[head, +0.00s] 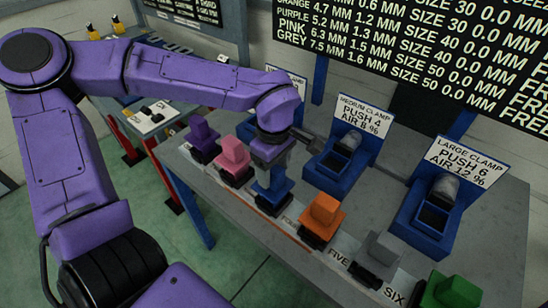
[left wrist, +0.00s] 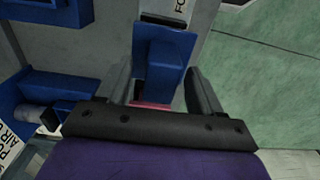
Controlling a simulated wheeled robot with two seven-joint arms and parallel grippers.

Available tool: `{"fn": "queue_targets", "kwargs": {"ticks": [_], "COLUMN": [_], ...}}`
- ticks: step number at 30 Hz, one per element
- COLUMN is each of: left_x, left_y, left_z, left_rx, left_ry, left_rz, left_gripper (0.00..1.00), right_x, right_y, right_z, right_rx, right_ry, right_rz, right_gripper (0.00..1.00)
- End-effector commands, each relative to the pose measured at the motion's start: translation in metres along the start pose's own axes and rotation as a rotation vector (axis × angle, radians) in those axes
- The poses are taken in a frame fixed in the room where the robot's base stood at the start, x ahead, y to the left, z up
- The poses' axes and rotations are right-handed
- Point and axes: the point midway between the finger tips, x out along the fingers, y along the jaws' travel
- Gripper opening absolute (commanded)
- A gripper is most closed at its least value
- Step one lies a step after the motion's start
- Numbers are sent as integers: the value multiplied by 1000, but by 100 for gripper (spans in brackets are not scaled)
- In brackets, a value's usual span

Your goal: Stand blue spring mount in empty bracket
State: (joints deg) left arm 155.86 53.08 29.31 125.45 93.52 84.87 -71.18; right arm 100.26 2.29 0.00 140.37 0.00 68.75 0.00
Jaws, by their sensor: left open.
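The blue spring mount (head: 275,187) stands upright in the row of coloured blocks along the front of the grey bench. My left gripper (head: 270,160) is directly above it, pointing down, and hides its top. In the left wrist view the blue mount (left wrist: 165,62) lies between the fingers of my open left gripper (left wrist: 160,78), one finger on each side. I cannot tell whether either finger touches it. I cannot make out an empty bracket in either view. My right gripper is out of view.
Pink (head: 234,155) and purple (head: 202,133) blocks stand left of the blue mount; orange (head: 323,213), grey (head: 379,253) and green (head: 452,292) ones stand right. Behind are a medium clamp (head: 340,160) and large clamp (head: 430,215) with signs. Green floor (head: 215,270) lies in front.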

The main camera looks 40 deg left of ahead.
Motion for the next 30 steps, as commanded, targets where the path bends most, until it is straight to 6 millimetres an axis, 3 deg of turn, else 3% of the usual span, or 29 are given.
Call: {"fn": "queue_targets", "kwargs": {"ticks": [9, 13, 18, 26, 30], "left_x": [-78, -102, -116, -117, -132], "left_y": [1, 0, 0, 0, 0], "left_z": [0, 0, 0, 0, 0], "left_rx": [-2, -2, 0, 1, 1], "left_ry": [0, 1, -1, -1, -1], "left_rz": [6, 3, 0, 0, 0], "left_gripper": [66, 66, 66, 66, 66], "right_x": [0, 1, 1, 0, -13], "right_y": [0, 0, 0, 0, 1], "right_z": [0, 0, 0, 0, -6], "right_rx": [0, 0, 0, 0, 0], "right_ry": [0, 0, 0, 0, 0], "right_rz": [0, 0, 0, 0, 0], "right_gripper": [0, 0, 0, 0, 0]}}
